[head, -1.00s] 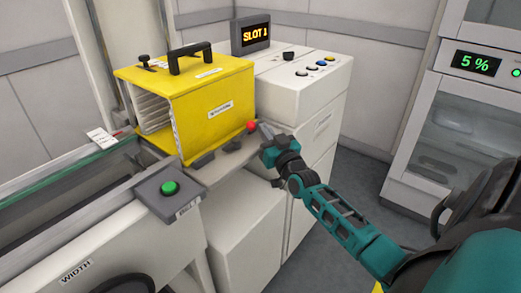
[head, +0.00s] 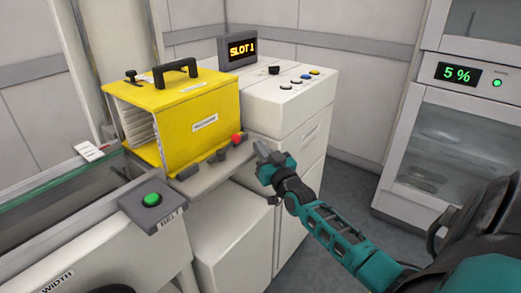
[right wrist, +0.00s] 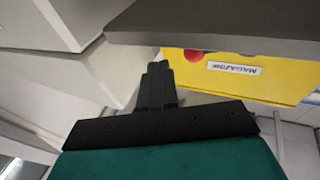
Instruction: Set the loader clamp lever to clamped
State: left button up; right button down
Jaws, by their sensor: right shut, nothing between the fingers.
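The loader clamp lever shows as a red ball knob (head: 236,138) at the lower right of the yellow magazine (head: 205,122), close to its side. The knob also shows in the right wrist view (right wrist: 193,55), partly cut off by a grey edge. The lever's arm is too small to read, so I cannot tell its setting. My right gripper (head: 262,149) is just right of the knob, apart from it, in front of the white cabinet. In the right wrist view its fingers (right wrist: 157,70) are together and empty. My left gripper is not in view.
The magazine stands on a grey ledge (head: 205,180). A green button box (head: 152,203) sits at the front left beside the glass-topped conveyor. The white cabinet (head: 315,100) carries a SLOT 1 display (head: 241,50) and buttons. A cabinet reading 5 % (head: 458,74) stands right; floor shows between.

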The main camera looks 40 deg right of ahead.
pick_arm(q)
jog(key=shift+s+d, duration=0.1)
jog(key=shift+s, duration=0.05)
pick_arm(e)
jog(key=s+d+f, duration=0.2)
jog(key=s+d, duration=0.2)
jog(key=s, duration=0.5)
jog(key=shift+s, duration=0.2)
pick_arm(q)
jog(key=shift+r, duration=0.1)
